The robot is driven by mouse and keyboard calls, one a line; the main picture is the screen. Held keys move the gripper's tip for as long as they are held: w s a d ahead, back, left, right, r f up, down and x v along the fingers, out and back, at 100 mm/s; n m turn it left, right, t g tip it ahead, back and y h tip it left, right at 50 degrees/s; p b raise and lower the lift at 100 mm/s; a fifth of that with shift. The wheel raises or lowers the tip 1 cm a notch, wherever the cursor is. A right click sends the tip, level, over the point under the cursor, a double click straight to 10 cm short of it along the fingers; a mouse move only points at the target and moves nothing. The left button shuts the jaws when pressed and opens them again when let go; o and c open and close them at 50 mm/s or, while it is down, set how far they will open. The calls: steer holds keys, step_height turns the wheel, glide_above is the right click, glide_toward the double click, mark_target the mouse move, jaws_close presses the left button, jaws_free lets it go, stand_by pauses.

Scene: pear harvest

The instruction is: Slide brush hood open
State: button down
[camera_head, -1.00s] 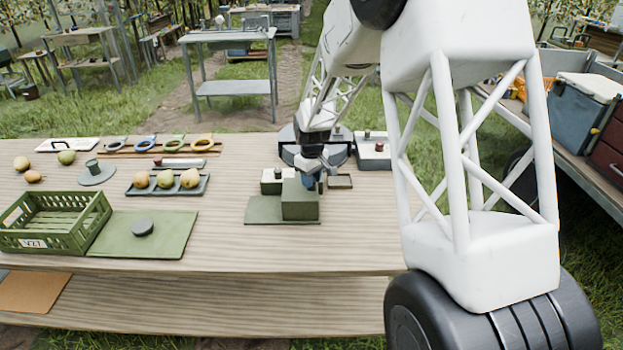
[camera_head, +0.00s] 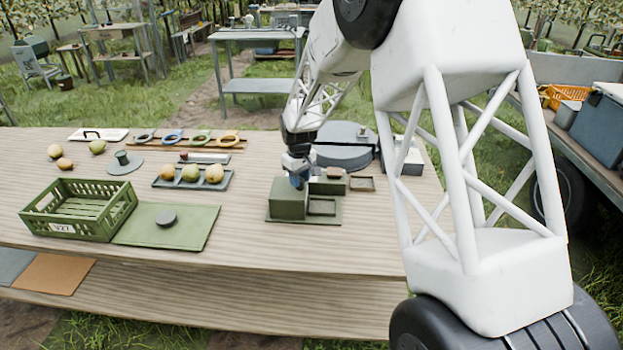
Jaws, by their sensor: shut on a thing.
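The brush hood (camera_head: 288,199) is a green box on a flat green base plate (camera_head: 300,221). It stands at the left part of the plate. To its right, a small open square frame (camera_head: 322,206) lies uncovered on the plate. My gripper (camera_head: 297,181) comes down from behind at the hood's top right edge. It is shut on the hood; the exact grip is partly hidden.
A grey round stand (camera_head: 345,155) is behind. A pear tray (camera_head: 193,178), green crate (camera_head: 78,209) and green mat (camera_head: 167,228) lie left.

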steer(key=shift+a, duration=0.1)
steer(key=c, duration=0.8)
jaws_free()
steer(key=shift+r, duration=0.15)
steer(key=shift+r, duration=3.75)
steer(key=shift+r, duration=0.1)
